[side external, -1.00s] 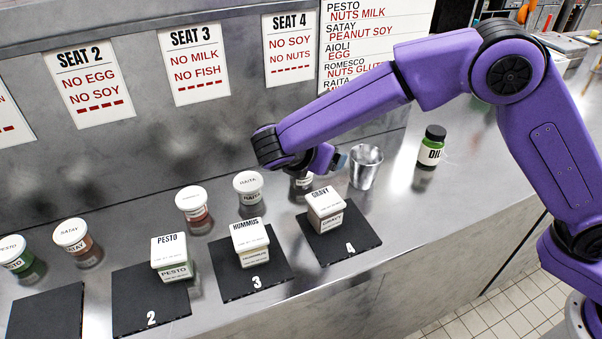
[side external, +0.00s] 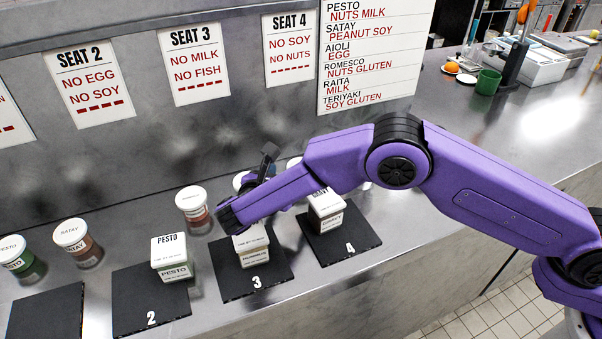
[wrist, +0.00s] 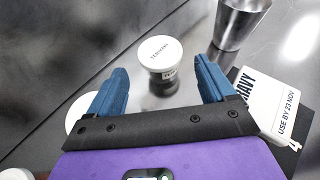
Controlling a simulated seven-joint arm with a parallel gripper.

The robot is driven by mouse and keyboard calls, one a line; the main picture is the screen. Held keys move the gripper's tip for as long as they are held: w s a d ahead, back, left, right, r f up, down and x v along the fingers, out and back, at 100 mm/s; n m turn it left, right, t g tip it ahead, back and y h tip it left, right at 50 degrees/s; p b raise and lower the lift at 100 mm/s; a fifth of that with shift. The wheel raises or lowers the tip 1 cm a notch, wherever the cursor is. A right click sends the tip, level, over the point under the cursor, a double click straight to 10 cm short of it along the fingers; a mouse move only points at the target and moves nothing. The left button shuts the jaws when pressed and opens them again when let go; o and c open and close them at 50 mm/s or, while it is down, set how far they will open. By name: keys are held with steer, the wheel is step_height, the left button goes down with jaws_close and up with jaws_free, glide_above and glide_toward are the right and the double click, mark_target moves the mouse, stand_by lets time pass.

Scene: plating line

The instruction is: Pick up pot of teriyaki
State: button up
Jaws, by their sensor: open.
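The teriyaki pot (wrist: 160,50) has a white lid marked TERIYAKI and a dark body. In the wrist view it stands upright on the steel counter, ahead of my gripper (wrist: 162,78) and in line with the gap between its blue fingers. The fingers are spread and hold nothing. In the side view, the white lid of a pot (side external: 293,162) shows behind my arm, and most of that pot is hidden. My fingertips are hidden there too.
A steel cup (wrist: 236,24) stands beyond the pot to the right. The gravy box (wrist: 268,103) is near the right finger, on mat 4 (side external: 352,248). A white lid (wrist: 80,108) shows by the left finger. The hummus box (side external: 254,249) sits under my arm.

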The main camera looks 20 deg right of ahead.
steer(key=shift+f, duration=0.25)
steer(key=shift+s+f+x, duration=0.1)
steer(key=shift+f+x, duration=0.1)
steer(key=shift+x, duration=1.15)
steer(key=shift+s+f+x, duration=0.1)
steer(key=shift+f+x, duration=0.15)
steer(key=shift+x, duration=1.1)
steer(key=c, duration=0.8)
